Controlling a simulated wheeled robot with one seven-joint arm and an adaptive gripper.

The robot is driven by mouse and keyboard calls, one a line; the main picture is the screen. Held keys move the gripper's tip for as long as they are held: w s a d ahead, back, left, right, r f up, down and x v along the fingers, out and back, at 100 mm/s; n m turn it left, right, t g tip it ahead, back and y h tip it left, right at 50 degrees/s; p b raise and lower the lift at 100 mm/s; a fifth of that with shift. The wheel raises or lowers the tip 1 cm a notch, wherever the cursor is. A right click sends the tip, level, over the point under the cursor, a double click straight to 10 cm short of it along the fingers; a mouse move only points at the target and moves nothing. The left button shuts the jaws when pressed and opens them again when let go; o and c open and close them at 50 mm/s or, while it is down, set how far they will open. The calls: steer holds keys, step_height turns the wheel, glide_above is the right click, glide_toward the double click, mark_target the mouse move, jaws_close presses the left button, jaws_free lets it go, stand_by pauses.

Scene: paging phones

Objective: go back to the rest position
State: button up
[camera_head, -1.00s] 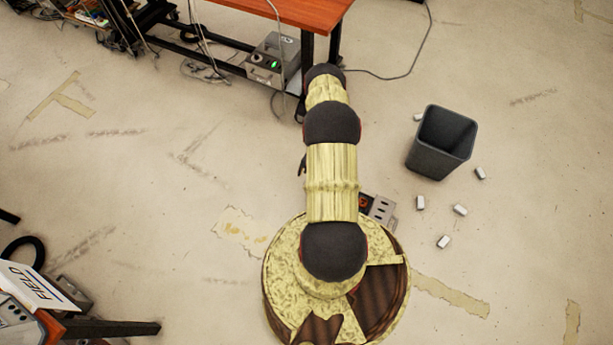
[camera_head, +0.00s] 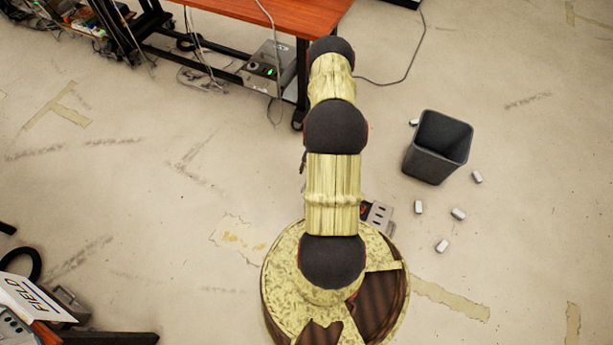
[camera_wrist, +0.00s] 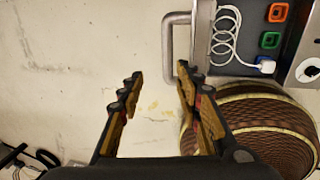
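My gripper (camera_wrist: 158,82) is open in the wrist view, with its two dark and tan fingers apart and nothing between them. Bare floor shows behind the gap. In the head view my arm points away toward the table, and the gripper is mostly hidden beneath it. A grey metal box (camera_wrist: 203,45) with a handle stands right of the fingers in the wrist view. It carries a coiled white cord (camera_wrist: 226,35) and green, orange and blue square pieces. Part of a grey box (camera_head: 379,216) also shows beside my arm in the head view.
A red-brown table (camera_head: 290,15) on dark legs stands ahead, with a grey unit (camera_head: 268,68) and cables underneath. A dark bin (camera_head: 437,147) stands to the right, with several small white pieces around it. A white FIELD sign (camera_head: 38,298) is at lower left.

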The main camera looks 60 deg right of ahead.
steer(key=shift+s+r, duration=0.1)
steer(key=shift+r, duration=0.2)
stand_by(0.4)
